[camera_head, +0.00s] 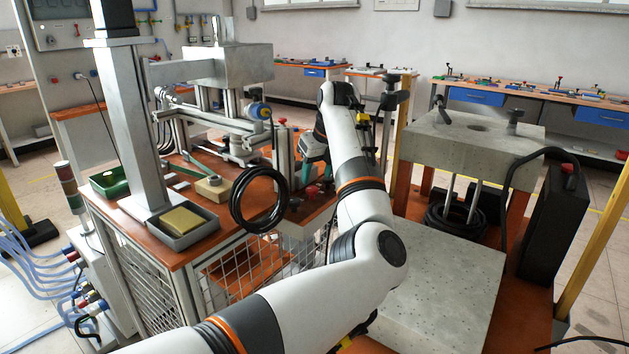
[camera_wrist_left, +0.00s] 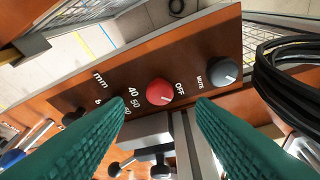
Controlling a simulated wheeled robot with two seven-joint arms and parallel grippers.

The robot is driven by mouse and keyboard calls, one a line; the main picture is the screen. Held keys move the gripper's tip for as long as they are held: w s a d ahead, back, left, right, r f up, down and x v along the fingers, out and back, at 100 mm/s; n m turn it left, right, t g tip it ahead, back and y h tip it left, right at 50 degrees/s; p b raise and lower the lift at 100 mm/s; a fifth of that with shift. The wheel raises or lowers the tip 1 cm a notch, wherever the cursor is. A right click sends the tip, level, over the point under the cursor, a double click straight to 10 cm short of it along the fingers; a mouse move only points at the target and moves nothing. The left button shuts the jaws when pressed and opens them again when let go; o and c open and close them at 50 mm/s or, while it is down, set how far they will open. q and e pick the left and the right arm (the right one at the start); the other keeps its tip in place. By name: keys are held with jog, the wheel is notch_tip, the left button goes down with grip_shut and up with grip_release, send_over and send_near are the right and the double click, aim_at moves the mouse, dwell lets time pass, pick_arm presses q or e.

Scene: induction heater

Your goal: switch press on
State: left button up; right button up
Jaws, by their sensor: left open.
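In the left wrist view, a brown control panel (camera_wrist_left: 120,62) carries a round red knob (camera_wrist_left: 160,91) with "OFF" printed on its right and numbers such as 40 and 50 on its left. A dark knob (camera_wrist_left: 223,71) marked "MUTE" sits to its right. My left gripper (camera_wrist_left: 160,103) is open and empty. Its green fingers point at the panel, one on each side of the red knob, apparently apart from it. In the head view, my left gripper (camera_head: 308,168) is over the right edge of the orange-topped bench, partly hidden by my arm. My right gripper is not seen.
Black cable coils hang at the bench (camera_head: 262,229) and show right of the panel (camera_wrist_left: 262,75). The bench (camera_head: 160,240) holds a tray with a yellow sponge (camera_head: 183,222) and a green bin (camera_head: 108,181). A grey block-topped machine (camera_head: 475,135) stands to the right.

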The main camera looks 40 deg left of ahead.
aim_at(312, 188)
pick_arm(q)
jog(key=x, duration=0.4)
jog(key=shift+a+f, duration=0.15)
jog(key=shift+f, duration=0.2)
jog(key=shift+c, duration=0.3)
jog(key=c, duration=0.9)
